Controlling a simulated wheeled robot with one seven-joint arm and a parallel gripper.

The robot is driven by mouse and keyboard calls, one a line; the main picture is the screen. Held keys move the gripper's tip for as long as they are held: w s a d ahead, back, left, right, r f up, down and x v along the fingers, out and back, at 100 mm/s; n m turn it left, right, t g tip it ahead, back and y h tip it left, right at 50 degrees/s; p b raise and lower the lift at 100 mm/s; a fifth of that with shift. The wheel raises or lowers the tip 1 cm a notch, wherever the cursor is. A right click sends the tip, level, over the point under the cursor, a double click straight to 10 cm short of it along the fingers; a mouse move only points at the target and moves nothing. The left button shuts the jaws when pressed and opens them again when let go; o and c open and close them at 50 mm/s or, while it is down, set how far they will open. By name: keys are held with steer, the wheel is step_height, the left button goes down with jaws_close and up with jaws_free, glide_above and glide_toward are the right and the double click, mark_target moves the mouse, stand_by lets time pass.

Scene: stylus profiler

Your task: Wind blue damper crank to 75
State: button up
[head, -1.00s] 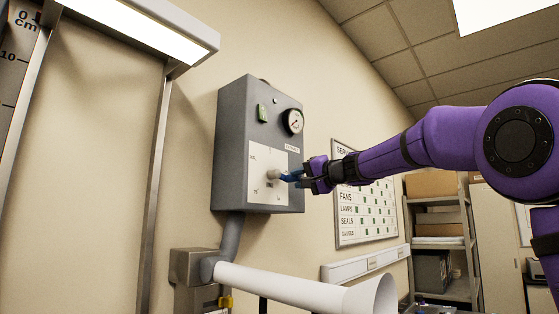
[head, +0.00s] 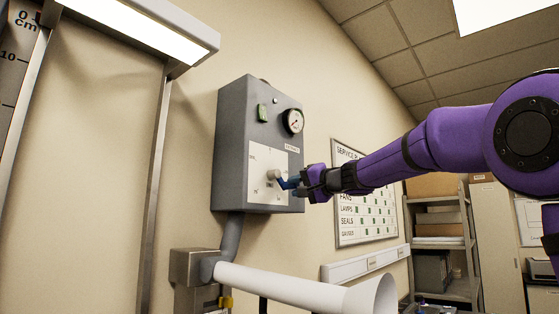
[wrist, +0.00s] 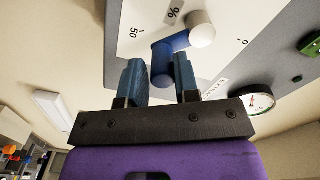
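The blue damper crank (head: 287,183) sits on the white dial plate (head: 259,165) of a grey wall box. In the wrist view the crank's blue arm (wrist: 174,43) runs from a pale round hub (wrist: 201,30) down and left to an upright blue handle. The dial shows 0, 50 and a % sign; the crank's exact reading cannot be told. My gripper (head: 297,184) reaches in from the right.
The grey box (head: 231,140) also carries a round gauge (head: 292,121) and a green switch (head: 263,113). Below it a white duct (head: 290,286) juts out to the right. A service chart (head: 365,205) hangs behind my arm. A lamp (head: 140,25) is at upper left.

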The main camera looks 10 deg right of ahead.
mark_target(288, 188)
steer(key=shift+s+a+f, duration=0.35)
steer(key=shift+a+f, duration=0.05)
steer(key=shift+a, duration=0.1)
steer(key=shift+s+a+f, duration=0.25)
steer(key=shift+s+a, duration=0.15)
steer(key=shift+a, duration=0.05)
steer(key=shift+a, duration=0.1)
steer(key=shift+s+a, duration=0.4)
steer(key=shift+a, duration=0.15)
steer(key=shift+r, duration=0.1)
steer(key=shift+s+a+r, duration=0.2)
steer(key=shift+s+a, duration=0.25)
steer(key=shift+a, duration=0.1)
